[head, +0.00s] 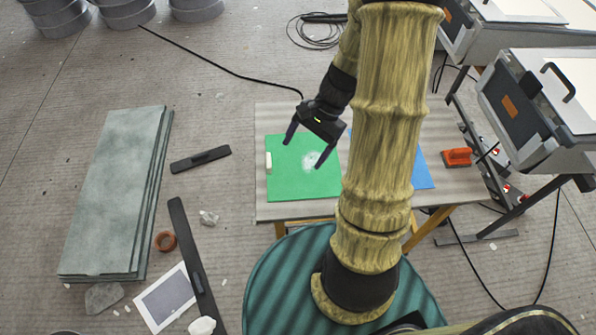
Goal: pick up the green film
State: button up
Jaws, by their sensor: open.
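The green film (288,185) lies flat on the low wooden table (285,118), left of the middle. It has a pale whitish patch near its centre and a small white piece at its left edge. My gripper (302,155) is open above the upper part of the green film, its two dark fingers apart with nothing between them. I cannot tell how high the fingertips are above the film. A blue sheet (421,173) lies to the right on the same table, partly hidden behind my arm.
An orange-red tool (457,156) sits at the table's right. Grey machines on stands (545,110) crowd the right side. Stacked greenish slabs (115,195), dark bars (200,159), a framed panel (166,297) and a cable lie on the floor at left. Grey drums stand at the back left.

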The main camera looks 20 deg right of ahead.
jog(key=w+d+f+m+t+y+b, duration=0.2)
jog(key=d+f+m, duration=0.1)
jog(key=w+d+f+m+t+y+b, duration=0.1)
jog(key=w+d+f+m+y+b, duration=0.1)
jog(key=d+f+m, duration=0.1)
jog(key=w+d+f+m+t+y+b, duration=0.2)
jog(key=d+f+m+y, duration=0.1)
jog(key=f, duration=0.1)
jog(key=shift+f+m+t, duration=0.3)
jog(key=shift+m, duration=0.1)
send_near(271, 161)
jog(key=x, duration=0.4)
jog(key=shift+w+a+f+b, duration=0.1)
jog(key=shift+w+a+b, duration=0.05)
jog(key=shift+a+b, duration=0.25)
jog(key=x, duration=0.5)
jog(key=shift+a, duration=0.15)
